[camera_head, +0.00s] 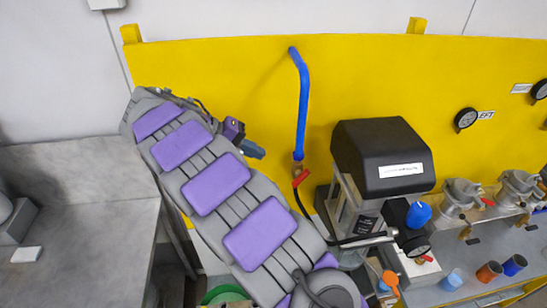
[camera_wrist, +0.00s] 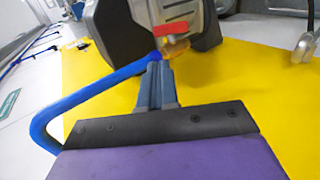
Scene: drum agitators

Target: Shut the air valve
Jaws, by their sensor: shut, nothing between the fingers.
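The air valve is a small brass fitting (camera_wrist: 176,48) with a red lever (camera_wrist: 171,28), at the end of a blue air pipe (camera_wrist: 85,100). In the head view the red lever (camera_head: 301,178) sits below the lower end of the blue pipe (camera_head: 303,105), slanting across the line. My gripper (camera_head: 260,153) is to the left of the valve and a little above it. In the wrist view my gripper's (camera_wrist: 154,66) blue-grey fingers are together and empty, pointing toward the valve. The fingertips overlap the pipe's end in the picture; I cannot tell whether they touch it.
A yellow panel (camera_head: 220,70) stands behind. A black-topped machine (camera_head: 385,150) is close to the right of the valve, with a black hose (camera_head: 304,207) below. Metal pots, cups and gauges (camera_head: 466,119) are farther right. A grey worktop (camera_head: 90,245) is at left.

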